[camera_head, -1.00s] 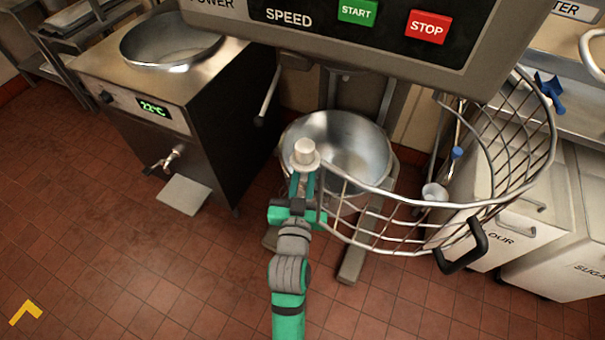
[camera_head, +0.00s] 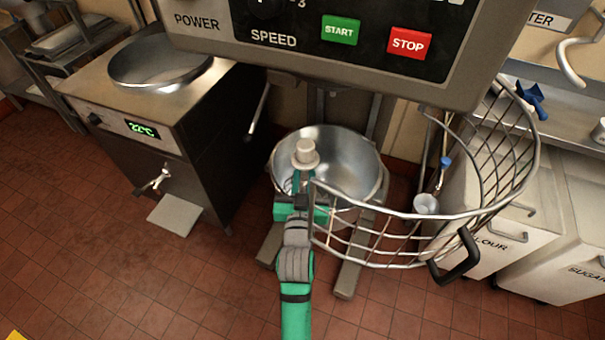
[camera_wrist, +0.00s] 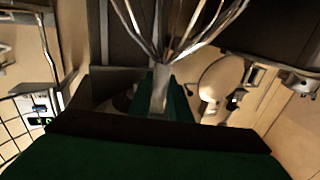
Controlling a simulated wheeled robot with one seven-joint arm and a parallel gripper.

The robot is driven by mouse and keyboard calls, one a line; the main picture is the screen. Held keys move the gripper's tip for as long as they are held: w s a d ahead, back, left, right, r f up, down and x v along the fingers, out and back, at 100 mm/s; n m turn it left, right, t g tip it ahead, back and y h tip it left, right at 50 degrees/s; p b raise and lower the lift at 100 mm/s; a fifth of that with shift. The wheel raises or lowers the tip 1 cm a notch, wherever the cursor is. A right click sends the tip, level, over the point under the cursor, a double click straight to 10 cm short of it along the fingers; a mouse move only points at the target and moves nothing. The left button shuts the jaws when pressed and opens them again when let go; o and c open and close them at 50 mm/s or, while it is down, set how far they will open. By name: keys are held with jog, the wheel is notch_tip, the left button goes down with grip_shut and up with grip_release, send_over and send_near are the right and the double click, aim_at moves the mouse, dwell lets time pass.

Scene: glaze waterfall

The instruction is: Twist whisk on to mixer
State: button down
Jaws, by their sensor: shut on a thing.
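My gripper (camera_head: 306,182) is shut on the whisk, its green fingers around the narrow part below the pale round hub (camera_head: 306,152). The hub points up, in front of the steel bowl (camera_head: 350,150) in the picture. A few whisk wires show faintly beside the fingers. In the wrist view the whisk (camera_wrist: 175,30) fans out its wires from a metal stem between my fingers. The mixer (camera_head: 350,68) hangs over the bowl at the top, with START and STOP buttons. The underside of its head, where a whisk would attach, is hidden. Hub and mixer head are apart.
The wire guard (camera_head: 400,213) with a black handle is swung out to the right, close beside my gripper. A steel kettle unit (camera_head: 160,100) stands left. Flour and sugar bins (camera_head: 560,235) stand right. Open tiled floor lies at front left.

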jog(key=w+d, duration=0.3)
jog(key=w, duration=0.7)
jog(key=w+d, duration=0.3)
jog(key=w, duration=0.6)
jog(key=shift+w+d+f, duration=0.25)
jog(key=shift+w+f, duration=0.05)
jog(key=shift+w, duration=0.1)
dwell(1.1)
jog(key=shift+s+r, duration=0.15)
dwell(0.5)
jog(key=shift+s+f, duration=0.2)
jog(key=shift+s, duration=0.05)
dwell(0.7)
jog(key=shift+r, duration=1.6)
dwell(1.4)
